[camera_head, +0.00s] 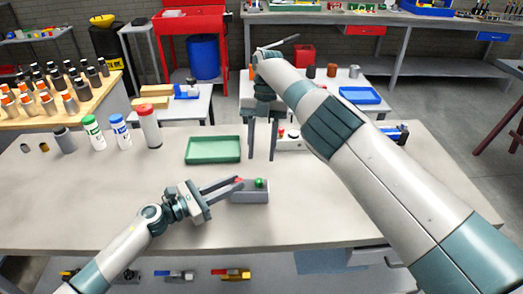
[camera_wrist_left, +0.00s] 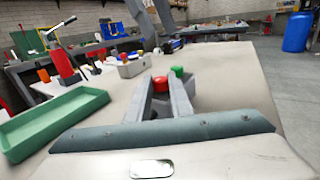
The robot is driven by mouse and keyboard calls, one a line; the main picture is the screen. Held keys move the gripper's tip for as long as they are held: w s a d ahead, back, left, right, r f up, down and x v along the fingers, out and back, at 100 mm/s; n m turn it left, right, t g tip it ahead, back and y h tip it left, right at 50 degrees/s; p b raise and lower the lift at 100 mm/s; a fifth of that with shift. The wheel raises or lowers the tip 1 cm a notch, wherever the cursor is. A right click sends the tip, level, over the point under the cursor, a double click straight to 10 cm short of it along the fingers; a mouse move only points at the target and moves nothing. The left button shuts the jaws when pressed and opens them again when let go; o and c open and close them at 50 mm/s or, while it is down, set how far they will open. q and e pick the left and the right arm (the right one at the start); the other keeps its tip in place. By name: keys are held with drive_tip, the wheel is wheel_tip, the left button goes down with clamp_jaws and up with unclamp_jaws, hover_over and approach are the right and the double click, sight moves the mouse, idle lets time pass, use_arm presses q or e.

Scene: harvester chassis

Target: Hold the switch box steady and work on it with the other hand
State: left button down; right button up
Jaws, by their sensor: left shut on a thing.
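The switch box (camera_head: 254,196) is a small grey box with a red button and a green button on top. It sits on the near part of the workbench. My left gripper (camera_head: 238,184) reaches in from the left and is shut on its left end. In the left wrist view the fingers (camera_wrist_left: 162,92) run up to the switch box (camera_wrist_left: 190,84), with the red button nearer and the green one behind. My right gripper (camera_head: 262,157) points down with its fingers apart and empty. It hangs behind the box in the picture, clear of it.
A green tray (camera_head: 212,150) lies left of the right gripper. A pale box with a red button (camera_head: 290,142) stands further back, partly hidden by my right arm. Several bottles (camera_head: 121,132) stand at the bench's left. The bench front is clear.

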use_arm(q)
drive_tip(key=c, duration=1.5)
unclamp_jaws()
drive_tip(key=shift+a, duration=0.1)
drive_tip(key=v, duration=1.2)
drive_tip(key=shift+f, duration=0.1)
drive_tip(key=shift+w, duration=0.1)
